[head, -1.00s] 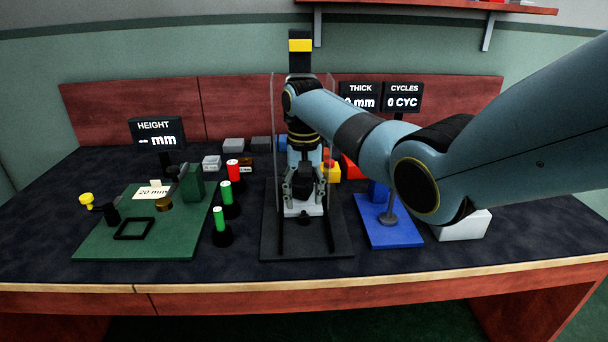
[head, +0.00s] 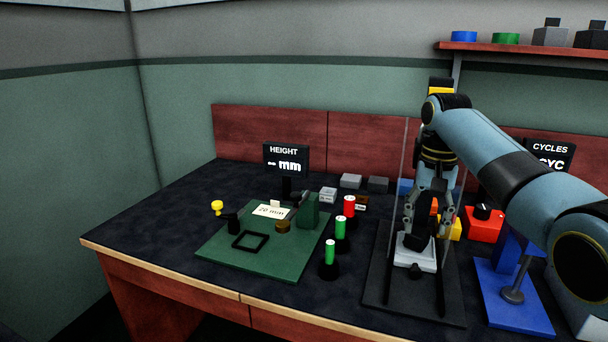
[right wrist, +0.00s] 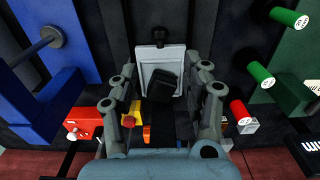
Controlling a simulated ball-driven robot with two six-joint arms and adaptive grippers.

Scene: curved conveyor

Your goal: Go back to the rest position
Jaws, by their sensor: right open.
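My right gripper (head: 427,212) is inside the black press-like stand (head: 378,290), between its clear side panels. It is open, with its fingers apart. In the right wrist view, the open fingers (right wrist: 163,108) frame a black block (right wrist: 162,86) on a light grey plate (right wrist: 148,57). The block seems clear of both fingers. In the head view, the black block (head: 417,241) sits on the same plate (head: 412,257), just below the fingertips. My right arm reaches in from the right. My left gripper is in neither view.
A shelf (head: 520,48) hangs above.

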